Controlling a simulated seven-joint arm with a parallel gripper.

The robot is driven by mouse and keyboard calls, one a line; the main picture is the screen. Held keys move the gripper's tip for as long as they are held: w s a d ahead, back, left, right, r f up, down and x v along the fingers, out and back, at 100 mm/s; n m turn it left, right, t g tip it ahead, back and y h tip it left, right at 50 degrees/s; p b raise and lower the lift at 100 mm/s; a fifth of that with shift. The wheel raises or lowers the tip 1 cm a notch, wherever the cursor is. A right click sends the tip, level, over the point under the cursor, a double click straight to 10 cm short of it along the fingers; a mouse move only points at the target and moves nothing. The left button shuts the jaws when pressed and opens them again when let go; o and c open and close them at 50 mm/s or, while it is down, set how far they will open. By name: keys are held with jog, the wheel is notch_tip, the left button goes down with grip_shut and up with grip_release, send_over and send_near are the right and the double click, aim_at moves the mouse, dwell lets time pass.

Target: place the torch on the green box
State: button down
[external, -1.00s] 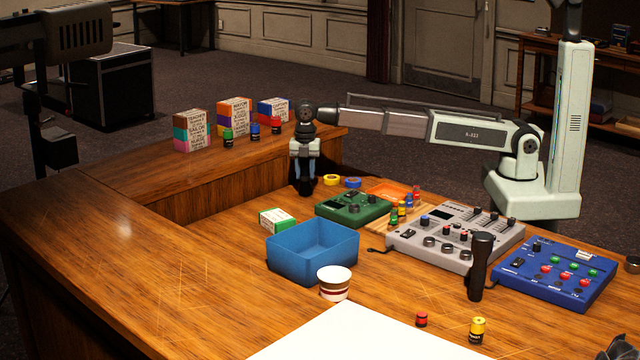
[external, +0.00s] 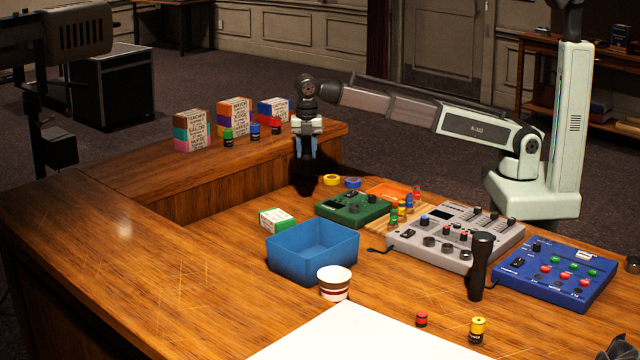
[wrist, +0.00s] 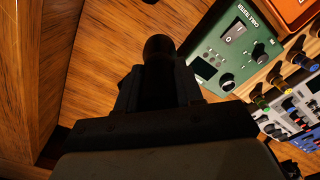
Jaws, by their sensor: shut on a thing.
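My gripper (external: 306,153) points down near the inner face of the raised ledge, behind the green control box. It is shut on a dark round-ended thing, which the wrist view shows between the fingers (wrist: 160,50); it is too dark to name surely. A black torch-shaped cylinder (external: 480,265) with a wider head stands upright on the desk at the right, apart from my gripper. The green control box (external: 352,207), with knobs and a small screen, lies to the right of and nearer than my gripper; it also shows in the wrist view (wrist: 235,50).
A blue open bin (external: 312,250), a green-and-white carton (external: 276,220) and a paper cup (external: 334,282) stand in front. A grey mixer (external: 455,237) and blue panel (external: 555,272) lie right. Tape rolls (external: 342,181) lie near my gripper. The left desk is clear.

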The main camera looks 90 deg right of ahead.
jog(key=w+a+r, duration=0.2)
jog(key=w+a, duration=0.3)
jog(key=a, duration=0.4)
jog(key=w+a+r, duration=0.2)
jog(key=w+a, duration=0.3)
jog(key=a, duration=0.3)
jog(key=shift+m, duration=0.5)
jog(key=shift+s+a+f, duration=0.1)
jog(key=shift+s+f, duration=0.1)
jog(key=shift+f, duration=2.3)
jog(key=shift+s+f, duration=0.15)
jog(key=shift+f, duration=2.3)
jog(key=shift+f, duration=0.1)
jog(key=c, duration=0.7)
grip_release()
notch_tip(320, 180, up, 12)
jog(key=shift+r, duration=0.1)
